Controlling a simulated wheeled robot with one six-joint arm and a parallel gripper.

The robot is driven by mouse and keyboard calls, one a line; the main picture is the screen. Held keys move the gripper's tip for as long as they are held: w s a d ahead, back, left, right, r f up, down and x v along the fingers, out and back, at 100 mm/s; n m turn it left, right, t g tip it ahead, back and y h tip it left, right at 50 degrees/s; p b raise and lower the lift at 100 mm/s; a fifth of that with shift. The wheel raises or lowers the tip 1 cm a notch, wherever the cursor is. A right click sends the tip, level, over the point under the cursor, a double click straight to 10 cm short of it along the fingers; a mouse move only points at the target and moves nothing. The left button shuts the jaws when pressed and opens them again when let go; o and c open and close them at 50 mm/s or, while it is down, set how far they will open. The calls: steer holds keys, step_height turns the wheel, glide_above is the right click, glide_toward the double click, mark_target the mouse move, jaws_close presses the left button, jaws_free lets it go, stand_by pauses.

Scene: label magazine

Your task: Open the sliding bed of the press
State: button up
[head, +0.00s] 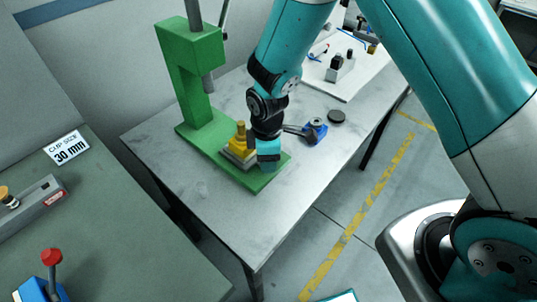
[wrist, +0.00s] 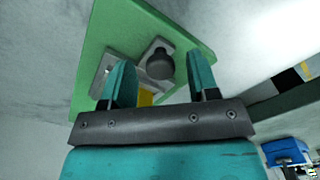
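The green press (head: 190,50) stands on the grey table, with its flat green base (head: 190,135) reaching toward the front. The sliding bed (head: 236,158) is a grey plate on that base, carrying a yellow block (head: 241,146). In the wrist view the bed's grey plate (wrist: 186,44) has a dark round knob (wrist: 160,64) at its end. My gripper (head: 268,155) is at the front end of the bed. In the wrist view my gripper (wrist: 159,70) is open, its teal fingers on either side of the knob with gaps visible. In the head view my gripper hides the knob.
A blue tool (head: 315,130) and a dark disc (head: 336,116) lie right of the press. A white board (head: 340,75) with small parts is behind them. The table's front is clear.

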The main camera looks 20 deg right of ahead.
step_height(320, 180, up, 17)
steer(key=b, duration=0.2)
steer(key=shift+r, duration=0.2)
stand_by(0.4)
steer(key=s+r+m+y, duration=0.2)
steer(key=s+r+m, duration=0.2)
steer(key=s, duration=0.6)
steer(key=s+d+r+m+y, duration=0.1)
steer(key=s+r+m, duration=0.3)
steer(key=s, duration=0.6)
steer(key=shift+d+y, duration=0.15)
steer(key=shift+y, duration=0.45)
